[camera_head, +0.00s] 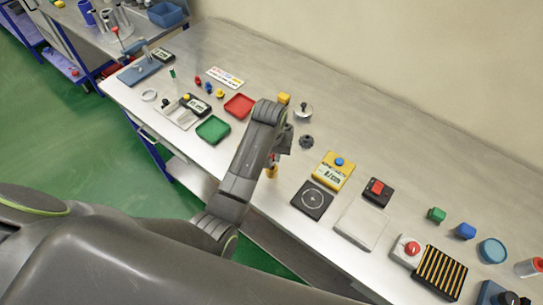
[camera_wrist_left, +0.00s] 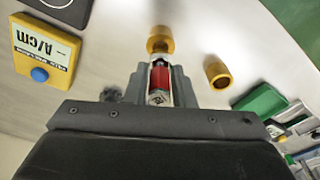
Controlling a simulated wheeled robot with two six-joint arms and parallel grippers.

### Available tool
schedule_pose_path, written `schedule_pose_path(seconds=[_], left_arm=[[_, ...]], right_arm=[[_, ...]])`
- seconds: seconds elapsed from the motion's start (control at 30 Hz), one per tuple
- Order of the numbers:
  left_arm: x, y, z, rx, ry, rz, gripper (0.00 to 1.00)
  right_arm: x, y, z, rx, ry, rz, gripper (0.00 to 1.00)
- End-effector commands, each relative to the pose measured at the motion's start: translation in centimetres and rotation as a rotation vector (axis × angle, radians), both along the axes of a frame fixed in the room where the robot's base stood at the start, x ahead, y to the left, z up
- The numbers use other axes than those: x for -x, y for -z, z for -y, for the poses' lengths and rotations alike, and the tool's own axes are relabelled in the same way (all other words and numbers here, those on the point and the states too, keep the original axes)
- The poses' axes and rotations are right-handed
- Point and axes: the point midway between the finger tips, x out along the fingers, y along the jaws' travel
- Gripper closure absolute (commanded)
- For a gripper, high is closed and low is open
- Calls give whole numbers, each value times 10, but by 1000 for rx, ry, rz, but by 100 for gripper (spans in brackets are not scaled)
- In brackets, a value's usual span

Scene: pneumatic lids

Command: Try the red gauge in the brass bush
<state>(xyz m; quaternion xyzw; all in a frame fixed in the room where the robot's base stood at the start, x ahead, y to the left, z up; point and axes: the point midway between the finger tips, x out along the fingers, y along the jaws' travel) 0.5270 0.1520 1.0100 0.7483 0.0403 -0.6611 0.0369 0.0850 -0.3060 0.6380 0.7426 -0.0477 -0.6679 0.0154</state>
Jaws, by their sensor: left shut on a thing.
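My left gripper (camera_head: 277,152) is over the middle of the bench. In the left wrist view, my left gripper (camera_wrist_left: 158,85) is shut on the red gauge (camera_wrist_left: 159,78), a red cylinder with pale metal ends. The brass bush (camera_wrist_left: 160,36) is just beyond the fingertips, in line with the gauge. It also shows below the gripper in the head view (camera_head: 271,171). I cannot tell whether the gauge's far end touches or enters it. A second brass-coloured cylinder (camera_wrist_left: 216,72) stands to the right, apart from the gripper. My right gripper is not in view.
A yellow meter (camera_head: 333,171) and a black plate (camera_head: 312,199) lie right of the gripper. A dark knob (camera_head: 306,142) is close by. Green (camera_head: 213,129) and red (camera_head: 239,106) trays lie left. The bench's back strip is mostly clear.

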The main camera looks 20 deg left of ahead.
Motion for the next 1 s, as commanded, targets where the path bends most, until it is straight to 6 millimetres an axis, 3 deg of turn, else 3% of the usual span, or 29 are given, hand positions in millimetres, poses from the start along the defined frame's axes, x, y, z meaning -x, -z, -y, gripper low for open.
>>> schedule_pose_path(seconds=[0.5, 1.0], left_arm=[[0, -29, 0, 0, 0, 2, 100], [0, -30, 0, 0, 0, 1, 100]], right_arm=[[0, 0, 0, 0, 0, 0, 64], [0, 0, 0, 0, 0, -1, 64]])
